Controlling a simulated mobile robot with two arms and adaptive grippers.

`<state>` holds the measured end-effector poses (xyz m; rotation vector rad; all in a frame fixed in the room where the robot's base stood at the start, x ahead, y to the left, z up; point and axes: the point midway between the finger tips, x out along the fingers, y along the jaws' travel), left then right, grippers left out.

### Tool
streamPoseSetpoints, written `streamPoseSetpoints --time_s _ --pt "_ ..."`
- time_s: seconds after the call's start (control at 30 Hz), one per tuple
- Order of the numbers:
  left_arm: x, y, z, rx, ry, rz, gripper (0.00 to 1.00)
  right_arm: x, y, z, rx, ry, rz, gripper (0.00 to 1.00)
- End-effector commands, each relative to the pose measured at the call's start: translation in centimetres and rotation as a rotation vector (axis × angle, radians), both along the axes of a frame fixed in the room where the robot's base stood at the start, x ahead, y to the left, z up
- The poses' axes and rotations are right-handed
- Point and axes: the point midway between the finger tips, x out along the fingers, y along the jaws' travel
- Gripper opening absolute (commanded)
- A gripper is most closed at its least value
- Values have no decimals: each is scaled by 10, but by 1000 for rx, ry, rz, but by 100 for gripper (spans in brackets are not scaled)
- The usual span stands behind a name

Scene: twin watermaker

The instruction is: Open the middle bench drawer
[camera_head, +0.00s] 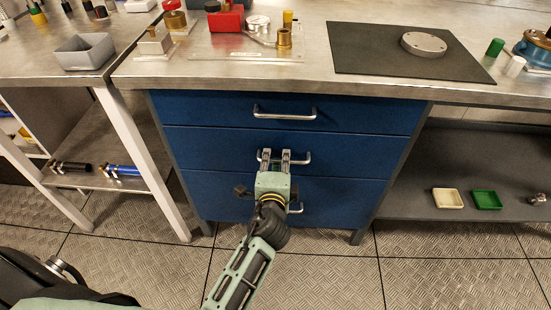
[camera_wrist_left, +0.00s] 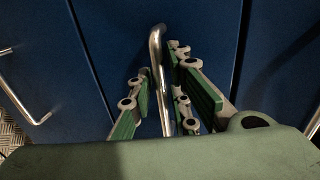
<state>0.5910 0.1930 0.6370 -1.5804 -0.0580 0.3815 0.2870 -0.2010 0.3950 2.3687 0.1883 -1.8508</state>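The blue bench cabinet has three drawers, and the middle drawer (camera_head: 350,154) looks flush with the others. Its silver bar handle (camera_head: 305,159) runs across the front. My left gripper (camera_head: 273,156) is at the left part of this handle. In the left wrist view the handle (camera_wrist_left: 157,62) passes between the green-padded fingers of my left gripper (camera_wrist_left: 165,98). The fingers are apart, with a gap beside the bar; the right finger is nearer to it. Whether either finger touches the bar is unclear. My right gripper is not in view.
The top drawer handle (camera_head: 285,113) is above, and the bottom drawer handle (camera_head: 297,209) is partly hidden by my gripper. The metal bench top (camera_head: 310,65) overhangs the drawers. The floor (camera_head: 325,270) in front looks clear. A shelf (camera_head: 415,200) is at right.

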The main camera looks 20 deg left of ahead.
Motion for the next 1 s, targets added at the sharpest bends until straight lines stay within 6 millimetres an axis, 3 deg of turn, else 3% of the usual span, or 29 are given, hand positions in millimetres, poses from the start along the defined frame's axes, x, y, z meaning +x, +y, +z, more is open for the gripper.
streamPoseSetpoints --time_s 0.13,0.33,1.0 --pt "0 0 0 0 0 0 16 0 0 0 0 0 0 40" --pt "0 0 0 0 0 0 0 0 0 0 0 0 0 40" --pt "0 6 0 1 2 1 0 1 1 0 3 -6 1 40"
